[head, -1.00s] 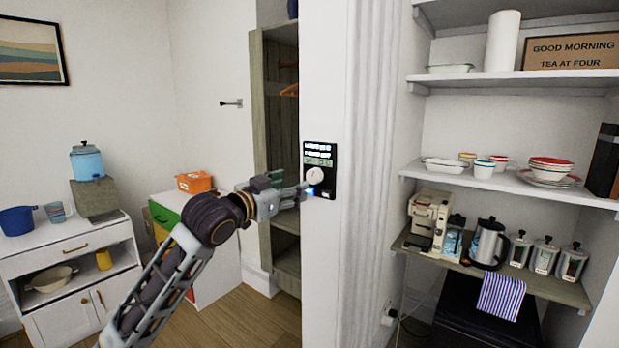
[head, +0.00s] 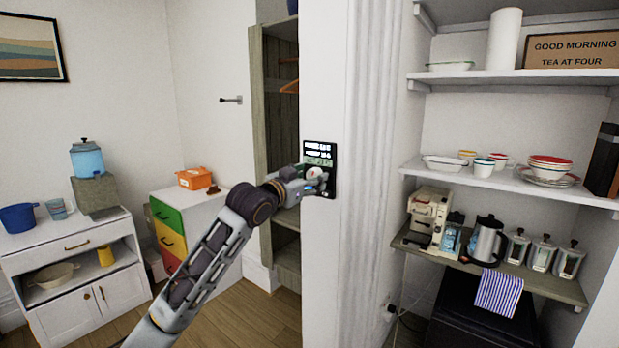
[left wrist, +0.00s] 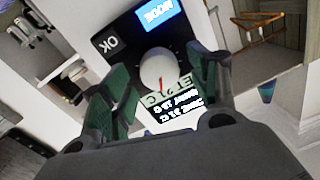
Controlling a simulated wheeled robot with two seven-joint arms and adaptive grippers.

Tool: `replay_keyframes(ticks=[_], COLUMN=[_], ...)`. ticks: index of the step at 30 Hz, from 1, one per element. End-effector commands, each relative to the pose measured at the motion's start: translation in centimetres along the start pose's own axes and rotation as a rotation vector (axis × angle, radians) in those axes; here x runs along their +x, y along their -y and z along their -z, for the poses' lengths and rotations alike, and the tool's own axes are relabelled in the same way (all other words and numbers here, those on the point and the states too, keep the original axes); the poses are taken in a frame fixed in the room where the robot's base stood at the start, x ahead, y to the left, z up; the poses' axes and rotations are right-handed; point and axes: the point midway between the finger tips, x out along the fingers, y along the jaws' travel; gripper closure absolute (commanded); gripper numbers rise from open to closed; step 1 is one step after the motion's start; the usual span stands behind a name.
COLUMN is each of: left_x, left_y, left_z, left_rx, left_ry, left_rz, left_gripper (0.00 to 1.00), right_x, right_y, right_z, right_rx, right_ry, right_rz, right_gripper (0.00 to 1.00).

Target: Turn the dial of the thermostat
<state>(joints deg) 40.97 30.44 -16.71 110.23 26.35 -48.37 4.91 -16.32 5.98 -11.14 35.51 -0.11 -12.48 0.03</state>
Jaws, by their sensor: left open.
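The thermostat (head: 319,154) is a black panel with a lit display, mounted on the white wall edge in the middle of the head view. Its dial is a round white knob with a red mark, seen in the left wrist view (left wrist: 160,70). A blue MODE button and a dark OK button are on the same panel. My left gripper (head: 314,182) is at the panel's lower part and partly covers the dial. In the left wrist view its green-padded fingers (left wrist: 160,88) are open, one on each side of the dial. Contact cannot be told. My right gripper is not in view.
Open shelves (head: 508,172) with dishes and a kettle (head: 487,241) stand to the right. An open wardrobe (head: 277,120) is left of the thermostat wall. A drawer unit (head: 170,228) and a white cabinet (head: 75,240) stand further left.

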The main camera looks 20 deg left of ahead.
Motion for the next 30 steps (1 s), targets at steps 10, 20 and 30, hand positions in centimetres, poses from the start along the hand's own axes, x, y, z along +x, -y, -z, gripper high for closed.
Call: replay_keyframes(ticks=[10, 20, 30], left_x=[0.3, 0.2, 0.3], left_y=[0.0, 0.0, 0.0], left_z=[0.0, 0.0, 0.1], left_rx=[0.000, 0.000, -0.016], left_ry=[-0.001, -0.001, 0.001], left_rz=[0.000, 0.000, -0.001], left_gripper=[0.40, 0.77, 0.85], right_x=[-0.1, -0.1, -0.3], right_y=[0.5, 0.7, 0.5], right_z=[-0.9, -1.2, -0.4], right_rx=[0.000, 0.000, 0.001], right_ry=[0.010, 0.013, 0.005], right_rz=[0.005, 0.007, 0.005], right_gripper=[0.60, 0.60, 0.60])
